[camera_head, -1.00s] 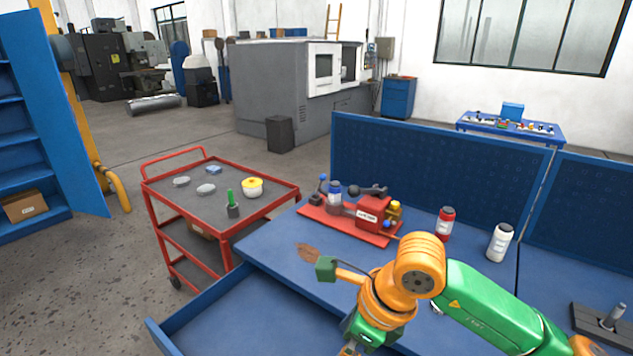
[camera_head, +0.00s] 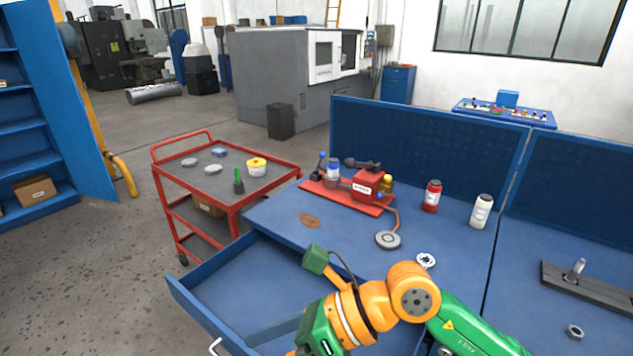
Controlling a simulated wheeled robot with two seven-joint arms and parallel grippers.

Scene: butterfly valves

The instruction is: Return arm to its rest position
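My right arm (camera_head: 415,292), orange and green, comes in from the lower right and reaches left over the front of the blue workbench (camera_head: 275,218). Its green wrist (camera_head: 322,330) is at the bottom edge, above the open blue drawer (camera_head: 245,285). The fingers of my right gripper are below the picture, so their state is hidden. My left arm and gripper are not in view. The red valve fixture (camera_head: 350,192) stands at the back of the bench, apart from the arm.
A grey disc (camera_head: 388,240), a white ring (camera_head: 426,260), a red bottle (camera_head: 432,196) and a white bottle (camera_head: 481,211) stand or lie on the bench. A dark fixture with a pin (camera_head: 590,288) is at the right. A red cart (camera_head: 225,196) stands left of the bench.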

